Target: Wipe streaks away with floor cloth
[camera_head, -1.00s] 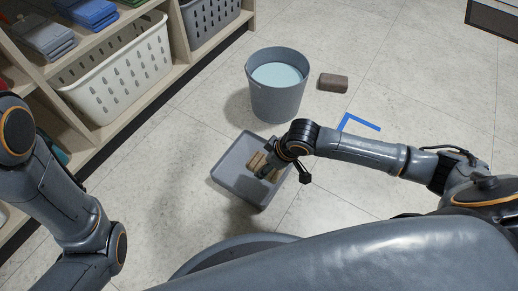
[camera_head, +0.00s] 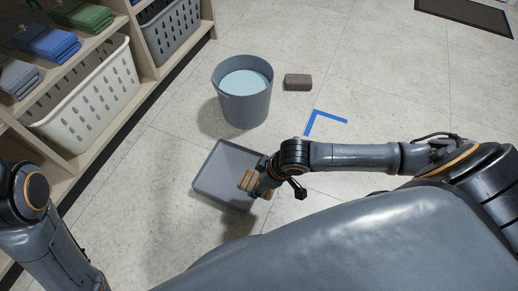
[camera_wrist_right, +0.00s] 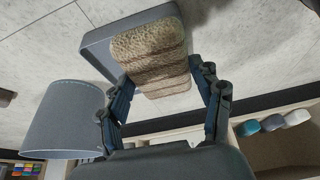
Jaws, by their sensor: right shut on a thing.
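My right gripper (camera_head: 262,185) is shut on a tan-brown, ridged folded cloth (camera_head: 247,180) over the right part of a grey shallow tray (camera_head: 213,190). In the right wrist view the cloth (camera_wrist_right: 150,50) sits between the two fingers (camera_wrist_right: 162,100), with the tray (camera_wrist_right: 98,45) behind it. I cannot tell whether the cloth touches the tray. My left arm shows at the lower left, but its gripper is out of view. A dark patch lies on the floor left of and below the tray; it looks like shadow, and I cannot make out clear streaks.
A grey bucket (camera_head: 243,100) of pale blue water stands beyond the tray. A brown block (camera_head: 298,82) and a blue corner marking (camera_head: 318,120) lie to its right. Shelves with a white basket (camera_head: 90,100) line the left. A dark mat (camera_head: 465,14) lies far right. Floor between is open.

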